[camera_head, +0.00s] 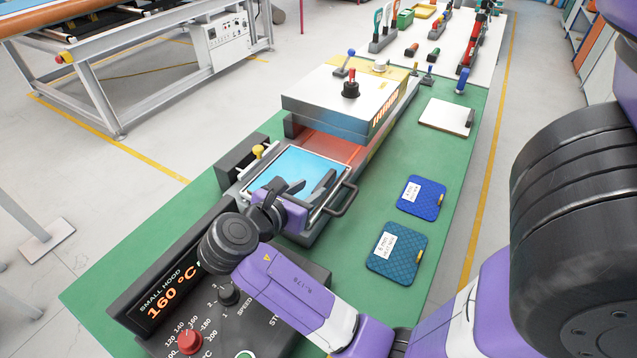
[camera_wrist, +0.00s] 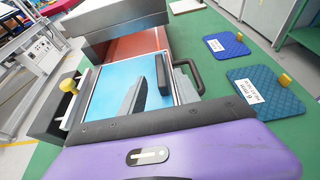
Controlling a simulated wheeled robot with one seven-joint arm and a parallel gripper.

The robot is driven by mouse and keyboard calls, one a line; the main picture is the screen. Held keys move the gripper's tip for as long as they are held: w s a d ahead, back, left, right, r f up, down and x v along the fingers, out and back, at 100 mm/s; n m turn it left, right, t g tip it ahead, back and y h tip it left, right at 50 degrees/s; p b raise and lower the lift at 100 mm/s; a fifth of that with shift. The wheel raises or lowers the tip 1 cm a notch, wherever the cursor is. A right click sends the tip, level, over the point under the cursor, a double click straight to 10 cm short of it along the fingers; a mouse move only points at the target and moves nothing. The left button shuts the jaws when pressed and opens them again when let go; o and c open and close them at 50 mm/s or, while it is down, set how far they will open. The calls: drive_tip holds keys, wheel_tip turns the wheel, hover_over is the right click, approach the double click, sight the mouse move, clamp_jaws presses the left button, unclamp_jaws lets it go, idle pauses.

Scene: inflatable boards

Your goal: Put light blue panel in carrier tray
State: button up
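The light blue panel (camera_head: 305,163) lies inside the carrier tray (camera_head: 341,186), appearing flat within its frame. It also shows in the wrist view (camera_wrist: 112,88), where it fills most of the tray (camera_wrist: 178,84). The tray has a dark handle on its right side and is pulled out in front of the press. In the wrist view, the gripper (camera_wrist: 151,66) hides part of the panel. Whether the fingertips touch the panel is unclear.
The press hood (camera_head: 345,100) stands just behind the tray. Two darker blue labelled pads, one nearer (camera_head: 396,252) and one farther (camera_head: 421,197), lie on the green bench to the right. A yellow knob (camera_head: 258,151) rises at the tray's left. The control panel (camera_head: 225,310) is in front.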

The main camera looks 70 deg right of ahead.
drive_tip(key=shift+v, duration=2)
